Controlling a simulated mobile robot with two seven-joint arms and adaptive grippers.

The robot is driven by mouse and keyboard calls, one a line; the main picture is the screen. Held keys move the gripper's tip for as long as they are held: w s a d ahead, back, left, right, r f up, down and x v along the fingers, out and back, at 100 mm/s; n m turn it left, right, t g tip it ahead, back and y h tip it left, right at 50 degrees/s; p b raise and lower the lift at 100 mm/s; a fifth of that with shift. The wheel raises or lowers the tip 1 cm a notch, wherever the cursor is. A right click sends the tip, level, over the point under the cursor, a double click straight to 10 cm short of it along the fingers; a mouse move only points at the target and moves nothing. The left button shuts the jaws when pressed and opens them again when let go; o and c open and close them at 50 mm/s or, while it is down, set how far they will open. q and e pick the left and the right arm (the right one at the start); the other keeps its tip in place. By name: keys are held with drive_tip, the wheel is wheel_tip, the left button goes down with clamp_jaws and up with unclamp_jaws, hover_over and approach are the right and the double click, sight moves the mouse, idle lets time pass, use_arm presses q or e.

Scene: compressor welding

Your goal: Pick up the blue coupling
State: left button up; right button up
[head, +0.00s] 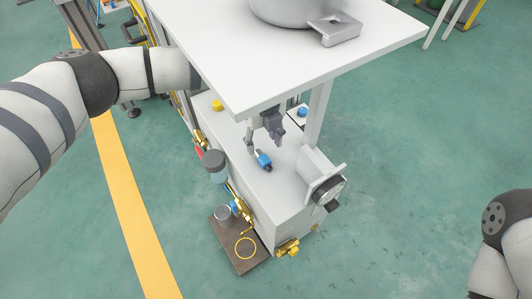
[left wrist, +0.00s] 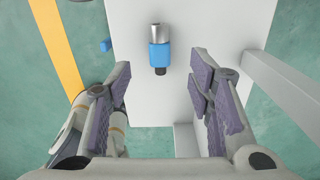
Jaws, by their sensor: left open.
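The blue coupling (head: 264,159) lies on the white lower surface (head: 240,178) of the station, under the raised white top. It has a blue body with a metal end and a dark end. In the left wrist view the coupling (left wrist: 159,52) lies ahead of the fingertips, near the middle between them. My left gripper (head: 266,127) is beneath the edge of the raised top, just above the coupling. In the left wrist view the left gripper (left wrist: 162,80) is open and empty, with its fingers apart. My right gripper is not in view; only part of the right arm shows.
The raised white tabletop (head: 290,60) hangs over the left gripper, with a grey vessel (head: 285,10) on it. A grey post (head: 318,110) stands to the right.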

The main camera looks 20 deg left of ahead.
sight(262, 156)
use_arm(q)
drive_tip(key=shift+w+a+f+n, duration=0.1)
drive_tip(key=shift+a+f+n, duration=0.05)
drive_tip(key=shift+f+n, duration=0.15)
wheel_tip(262, 156, down, 6)
drive_tip(key=shift+f+b, duration=0.25)
drive_tip(key=shift+b, duration=0.75)
drive_tip(key=shift+r, duration=0.1)
clamp_jaws()
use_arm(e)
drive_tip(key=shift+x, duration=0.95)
